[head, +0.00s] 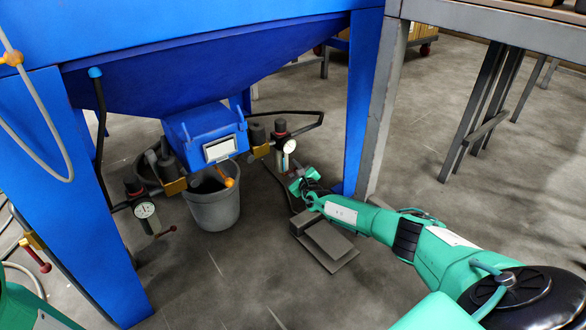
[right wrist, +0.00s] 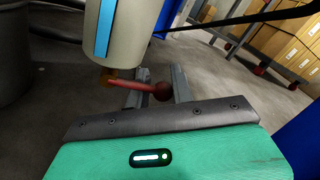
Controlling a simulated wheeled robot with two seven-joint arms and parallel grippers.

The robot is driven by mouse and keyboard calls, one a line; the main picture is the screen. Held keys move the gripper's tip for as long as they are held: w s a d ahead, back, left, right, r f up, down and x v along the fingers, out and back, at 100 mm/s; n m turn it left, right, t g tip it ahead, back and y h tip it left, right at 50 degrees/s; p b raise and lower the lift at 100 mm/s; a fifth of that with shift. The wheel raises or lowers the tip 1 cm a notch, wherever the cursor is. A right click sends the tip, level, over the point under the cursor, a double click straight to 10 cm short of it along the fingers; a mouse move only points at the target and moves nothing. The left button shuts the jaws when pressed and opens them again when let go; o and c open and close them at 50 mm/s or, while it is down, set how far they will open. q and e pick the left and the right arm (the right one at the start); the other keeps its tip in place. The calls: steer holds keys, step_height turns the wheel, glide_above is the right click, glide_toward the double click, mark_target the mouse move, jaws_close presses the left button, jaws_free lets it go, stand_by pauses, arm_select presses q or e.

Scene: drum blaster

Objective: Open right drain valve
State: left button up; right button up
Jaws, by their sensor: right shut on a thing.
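The right drain valve has a red lever (right wrist: 128,84) with a round knob, seen in the right wrist view below a pale filter bowl (right wrist: 118,35) with a blue stripe. My right gripper (right wrist: 158,85) has its two grey fingers on either side of the lever near the knob and is shut on it. In the head view my right gripper (head: 302,183) is below the right pressure gauge (head: 289,146) and hides most of the valve. My left gripper is out of view; only part of my left arm shows at the lower left.
A grey bucket (head: 213,207) stands under the blue hopper (head: 220,65). A blue leg (head: 362,100) rises just right of my right gripper. A grey foot pedal (head: 326,240) lies on the floor below my arm. A left gauge (head: 145,210) hangs left of the bucket.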

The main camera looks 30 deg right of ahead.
steer(key=shift+r, duration=0.15)
steer(key=a+f+m+g+y, duration=0.2)
steer(key=a+f+m+y, duration=0.1)
steer(key=m, duration=1.2)
steer(key=shift+s+a+f, duration=0.15)
steer(key=shift+a+f, duration=0.65)
steer(key=shift+f, duration=0.05)
steer(key=o, duration=0.9)
steer(key=shift+a+f, duration=0.1)
